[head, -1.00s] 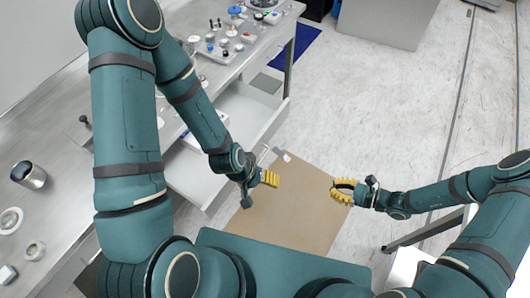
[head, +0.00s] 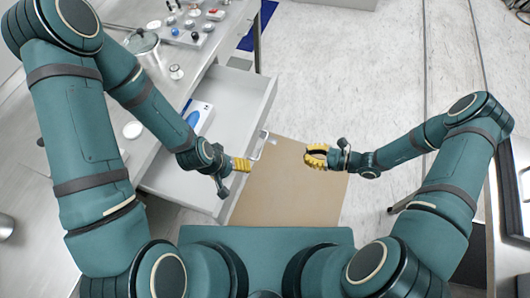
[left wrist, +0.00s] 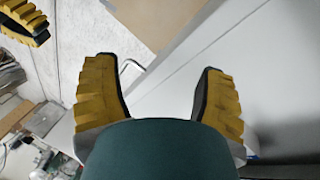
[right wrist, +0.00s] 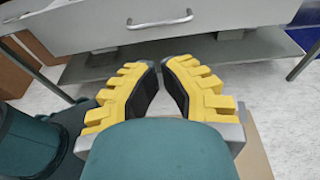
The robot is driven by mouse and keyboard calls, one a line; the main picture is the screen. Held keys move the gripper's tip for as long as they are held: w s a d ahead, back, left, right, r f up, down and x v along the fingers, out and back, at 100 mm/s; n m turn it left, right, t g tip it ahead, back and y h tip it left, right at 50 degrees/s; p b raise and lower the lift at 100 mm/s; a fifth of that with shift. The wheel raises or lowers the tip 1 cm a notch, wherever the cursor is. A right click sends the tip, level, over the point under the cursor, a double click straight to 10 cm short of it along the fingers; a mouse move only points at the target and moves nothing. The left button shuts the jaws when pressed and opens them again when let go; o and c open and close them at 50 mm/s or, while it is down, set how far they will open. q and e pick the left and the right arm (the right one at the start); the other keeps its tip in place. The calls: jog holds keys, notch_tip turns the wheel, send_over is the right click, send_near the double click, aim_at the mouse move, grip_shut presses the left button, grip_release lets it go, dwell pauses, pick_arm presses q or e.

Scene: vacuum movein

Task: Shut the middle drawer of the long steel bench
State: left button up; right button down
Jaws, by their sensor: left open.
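The long steel bench (head: 120,65) runs along the left of the head view. One of its drawers (head: 238,100), white inside, stands pulled well out, with a bar handle (head: 259,147) on its front. My left gripper (head: 243,165) is open and empty, close to the drawer front beside the handle. In the left wrist view the handle (left wrist: 127,66) shows beyond the spread fingers; I cannot tell if they touch the drawer. My right gripper (head: 312,155) is to the right of the drawer front, its fingertips nearly together and nothing between them. The right wrist view shows a drawer handle (right wrist: 160,22) ahead.
A white and blue item (head: 196,117) lies in the drawer. A steel pot (head: 143,43) and a tray with small items (head: 192,27) stand on the bench. A brown mat (head: 285,195) covers the floor below. Open floor (head: 345,70) lies to the right.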

pick_arm(q)
jog(key=shift+f, duration=0.45)
jog(key=shift+a, duration=0.1)
pick_arm(e)
send_near(253, 145)
jog(key=x, duration=0.4)
jog(key=shift+w+f, duration=0.1)
jog(key=shift+f, duration=0.2)
